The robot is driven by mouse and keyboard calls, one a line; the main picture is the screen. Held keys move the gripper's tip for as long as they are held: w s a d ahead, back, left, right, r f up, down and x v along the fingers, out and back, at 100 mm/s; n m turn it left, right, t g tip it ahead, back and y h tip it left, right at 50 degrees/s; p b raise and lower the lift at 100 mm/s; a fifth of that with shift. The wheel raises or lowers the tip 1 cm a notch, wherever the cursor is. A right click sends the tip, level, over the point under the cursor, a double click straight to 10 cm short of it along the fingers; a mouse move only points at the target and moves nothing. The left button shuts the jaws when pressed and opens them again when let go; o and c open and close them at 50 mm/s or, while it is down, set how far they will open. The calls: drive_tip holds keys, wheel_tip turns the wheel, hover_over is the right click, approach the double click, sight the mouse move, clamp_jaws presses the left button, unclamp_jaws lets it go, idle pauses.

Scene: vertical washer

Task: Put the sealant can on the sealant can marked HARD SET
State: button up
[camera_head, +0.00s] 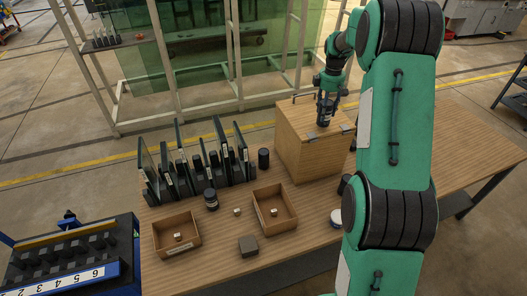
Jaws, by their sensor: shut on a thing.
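My gripper (327,104) is over the top of the large wooden box (298,128) at the back right of the table. It is shut on a dark can (324,117), small in view and partly covered by the fingers. I cannot tell whether the can touches the box top. A dark can with a pale label band (211,200) stands upright at the front of the rack. Another dark can (263,159) stands between the rack and the box. A third dark cylinder (344,184) is partly hidden by my arm. No HARD SET lettering is legible.
A rack of upright dark panels (190,165) fills the back left. Two open wooden trays (158,249) (291,220) hold small pale blocks. A white-topped round item (335,217) is beside my arm.

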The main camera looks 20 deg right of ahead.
drive_tip(key=s+a+n+p, duration=0.2)
drive_tip(key=a+n, duration=0.3)
drive_tip(key=a, duration=2)
wheel_tip(320, 180, down, 18)
drive_tip(key=shift+w, duration=0.15)
drive_tip(key=shift+w, duration=0.2)
drive_tip(key=p, duration=0.2)
hover_over(264, 151)
drive_tip(key=shift+s+a+f, duration=0.15)
drive_tip(key=shift+s+f, duration=0.25)
drive_tip(key=shift+f, duration=0.3)
drive_tip(key=shift+w, duration=0.1)
drive_tip(key=shift+w+f+p, duration=0.2)
drive_tip(key=shift+f+p, duration=0.3)
drive_tip(key=shift+f, duration=1.3)
